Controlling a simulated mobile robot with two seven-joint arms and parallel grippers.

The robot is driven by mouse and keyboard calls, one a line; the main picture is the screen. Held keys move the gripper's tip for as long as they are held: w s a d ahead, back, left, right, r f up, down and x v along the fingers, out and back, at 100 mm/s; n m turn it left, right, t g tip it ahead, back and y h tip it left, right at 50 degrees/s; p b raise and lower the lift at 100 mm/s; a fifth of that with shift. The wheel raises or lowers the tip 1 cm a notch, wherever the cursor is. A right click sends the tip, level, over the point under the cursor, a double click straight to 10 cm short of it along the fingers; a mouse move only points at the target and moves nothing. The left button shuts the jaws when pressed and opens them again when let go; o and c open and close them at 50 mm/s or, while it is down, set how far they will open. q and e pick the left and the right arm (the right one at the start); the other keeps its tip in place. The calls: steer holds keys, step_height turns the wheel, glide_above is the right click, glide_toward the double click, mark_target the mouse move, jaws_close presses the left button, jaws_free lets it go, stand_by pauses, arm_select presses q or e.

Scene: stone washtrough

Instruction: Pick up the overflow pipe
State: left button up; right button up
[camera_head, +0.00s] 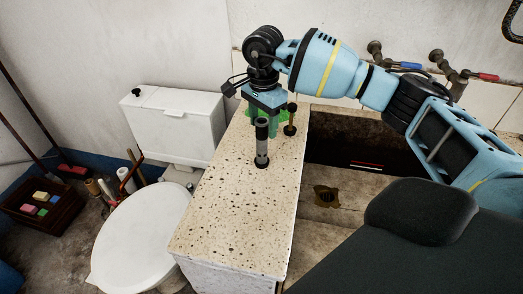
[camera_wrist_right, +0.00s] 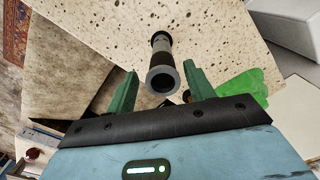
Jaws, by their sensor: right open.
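The overflow pipe (camera_head: 262,142) is a grey tube with a dark collar and dark foot, standing upright on the speckled stone ledge (camera_head: 235,215). My right gripper (camera_head: 266,113) is above and just behind its top, pointing down. In the right wrist view the open end of the pipe (camera_wrist_right: 162,62) lies between the two spread green fingers of the right gripper (camera_wrist_right: 160,75). The fingers are open, and I cannot tell if they touch it. The gripper partly hides the ledge behind. My left gripper is not in view.
A dark knobbed object (camera_head: 290,122) stands close right of the pipe. A green flat thing (camera_wrist_right: 240,87) lies behind. The trough basin with a brass drain (camera_head: 327,196) is right; taps (camera_head: 445,68) are on the wall. A toilet (camera_head: 140,240) stands left.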

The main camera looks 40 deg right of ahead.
mark_target(262, 137)
steer(key=shift+w+f, duration=0.15)
steer(key=shift+f, duration=2.4)
jaws_close()
